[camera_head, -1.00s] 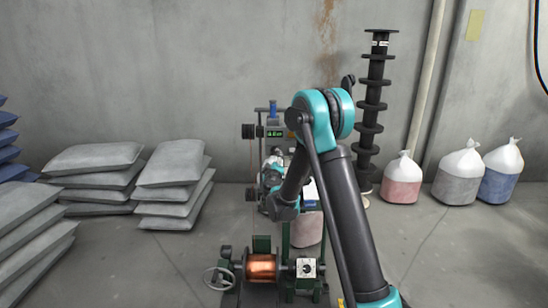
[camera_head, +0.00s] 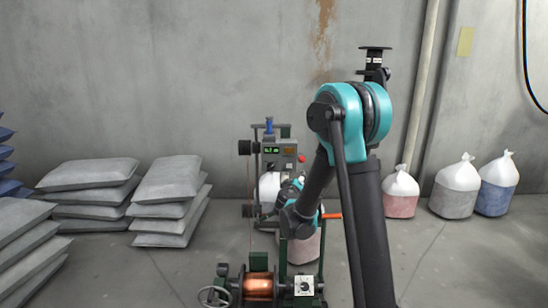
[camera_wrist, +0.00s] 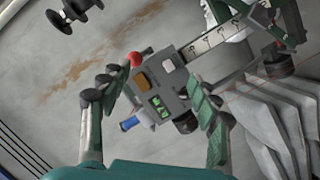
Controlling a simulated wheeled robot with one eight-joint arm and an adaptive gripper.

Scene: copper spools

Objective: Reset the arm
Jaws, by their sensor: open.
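My arm (camera_head: 365,200) with teal joints rises in front of the winding machine in the head view, its forearm angled down to the left. My gripper (camera_wrist: 152,85) shows in the wrist view with its two green-padded fingers spread apart and nothing between them. Beyond the fingers is the machine's grey control box (camera_wrist: 160,85), seen tilted, with a red knob and a green display. In the head view the control box (camera_head: 279,152) stands upright. A copper spool (camera_head: 258,286) sits on the machine's low front part. The gripper's fingers are hard to make out in the head view.
Stacked grey sacks (camera_head: 170,195) lie at left. White-topped bags (camera_head: 455,190) stand along the wall at right. Open floor (camera_head: 440,255) lies at right.

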